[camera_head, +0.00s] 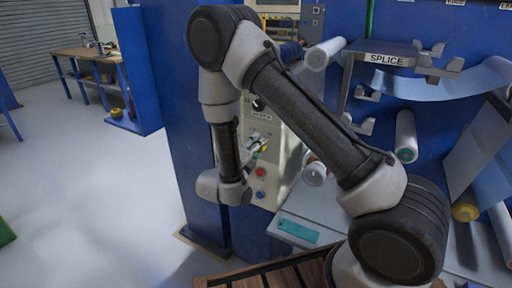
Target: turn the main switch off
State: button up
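A pale control panel (288,150) is fixed to the blue machine frame, partly hidden behind my arm. A black knob (258,103) sits high on it, above a small label. I cannot read the label or tell whether this knob is the main switch. My gripper (257,148) appears to reach from my wrist toward the middle of the panel, below the knob. Its fingers are too small and mixed with the panel details to tell open from shut, or whether they touch anything. A red button (261,172) and a blue button (260,195) are lower on the panel.
A blue post (172,110) stands just left of my forearm. A shelf marked SPLICE (386,59), white rollers (405,135) and film are at the right. A grey ledge with a teal pad (298,231) is below the panel. Open floor (80,200) lies left, with a workbench (85,53) beyond.

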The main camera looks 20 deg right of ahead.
dwell(0.4)
jog(key=o, duration=1)
jog(key=v, duration=1.2)
